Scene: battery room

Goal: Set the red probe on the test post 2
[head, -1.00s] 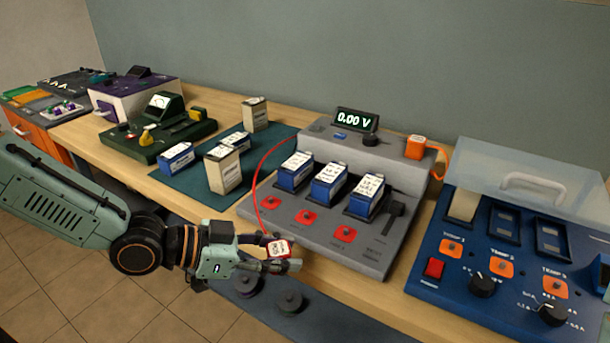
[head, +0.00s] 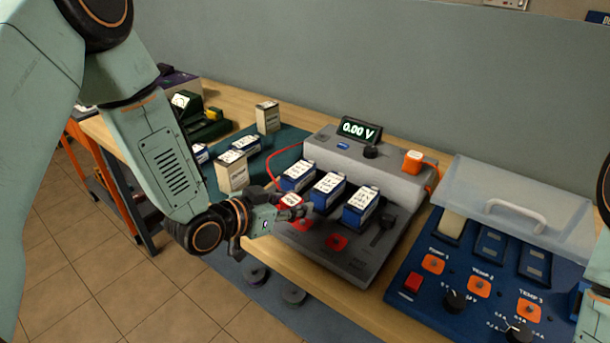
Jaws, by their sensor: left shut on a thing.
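The red probe (head: 289,199) is a small red block with a white label, held in my left gripper (head: 295,208), which is shut on it. A red cable arcs from it to the grey test station (head: 358,262). The gripper is over the station's front left, in front of the first battery. The middle red post, test post 2 (head: 303,225), shows just below the fingers; the probe is above and left of it. I cannot tell the height gap. The right-hand red post (head: 337,242) is clear. The left red post is hidden behind the gripper. My right gripper is out of view.
Three blue batteries (head: 328,191) stand behind the posts. The display (head: 359,130) reads 0.00 V. An orange probe (head: 413,161) sits at the station's right rear. A blue temperature panel (head: 405,305) with a clear lid (head: 560,215) is to the right.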

